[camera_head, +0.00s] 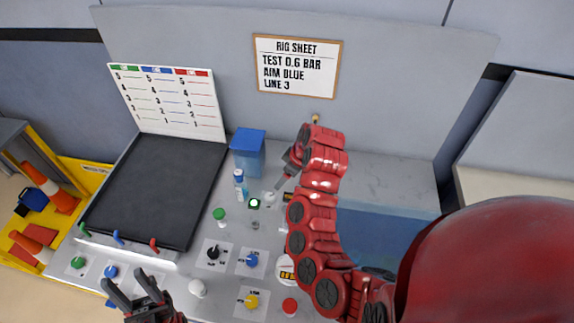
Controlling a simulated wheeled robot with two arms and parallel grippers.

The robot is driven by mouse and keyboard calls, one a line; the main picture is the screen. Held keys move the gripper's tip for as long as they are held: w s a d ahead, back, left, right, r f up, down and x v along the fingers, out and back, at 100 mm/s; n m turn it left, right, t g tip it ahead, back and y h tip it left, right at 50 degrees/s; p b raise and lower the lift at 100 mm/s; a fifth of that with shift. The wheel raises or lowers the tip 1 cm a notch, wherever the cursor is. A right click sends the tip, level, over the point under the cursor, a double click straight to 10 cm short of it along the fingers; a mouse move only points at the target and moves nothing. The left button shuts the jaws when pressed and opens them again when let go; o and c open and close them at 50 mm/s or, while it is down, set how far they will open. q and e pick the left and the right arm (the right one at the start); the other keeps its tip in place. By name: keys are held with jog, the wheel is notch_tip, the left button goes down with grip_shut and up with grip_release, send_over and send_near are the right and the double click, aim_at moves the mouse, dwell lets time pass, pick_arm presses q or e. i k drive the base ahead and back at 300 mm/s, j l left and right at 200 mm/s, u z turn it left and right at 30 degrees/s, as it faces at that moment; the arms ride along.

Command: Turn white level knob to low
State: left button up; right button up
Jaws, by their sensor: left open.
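A white round knob (197,288) sits on the pale front panel at the lower middle. I cannot read any marks around it or tell where it points. My left gripper (126,281) is at the bottom edge, to the left of the white knob, with its two dark fingers spread apart and nothing between them. It looks apart from the knob. My red right arm reaches in from the right, and its grey gripper (283,180) is near a small white piece (269,197) at the back of the worktop. I cannot tell if it holds anything.
Green (78,263), blue (252,260), black (213,252) and yellow (251,300) knobs and a red button (290,307) surround the white knob. My right arm partly hides a gauge (285,272).

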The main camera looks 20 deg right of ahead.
aim_at(270, 196)
jog(key=k, duration=1)
